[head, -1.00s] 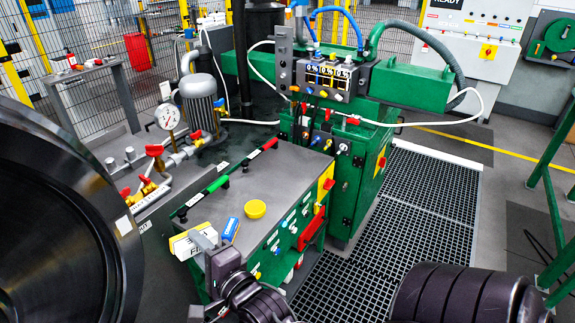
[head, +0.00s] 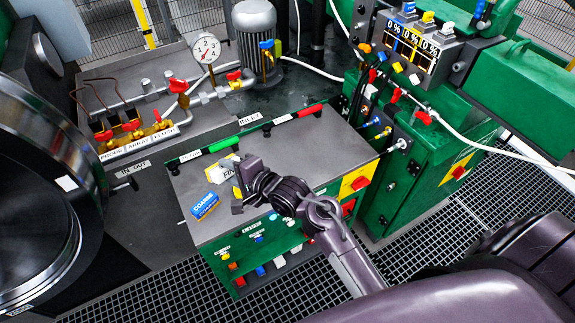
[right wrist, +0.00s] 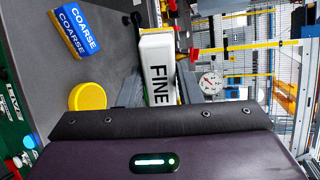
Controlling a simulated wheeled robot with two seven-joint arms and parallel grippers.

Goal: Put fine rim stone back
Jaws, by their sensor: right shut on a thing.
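The fine stone (right wrist: 157,68), a white block marked FINE, sits between the fingers of my right gripper (head: 240,182) in the right wrist view. In the head view, part of a pale block (head: 215,174) shows beside the gripper, which covers the rest. The gripper is shut on the stone over the grey bench top (head: 275,150); I cannot tell whether the stone touches it. The blue coarse stone (head: 204,206) lies on the bench near its left edge and also shows in the right wrist view (right wrist: 78,30). My left gripper is not in view.
A yellow cup (right wrist: 87,96) stands near the coarse stone. The large dark wheel (head: 35,205) stands at the left. Valves and a gauge (head: 206,48) lie behind the bench. A green cabinet (head: 410,160) stands to its right. The bench's far middle is clear.

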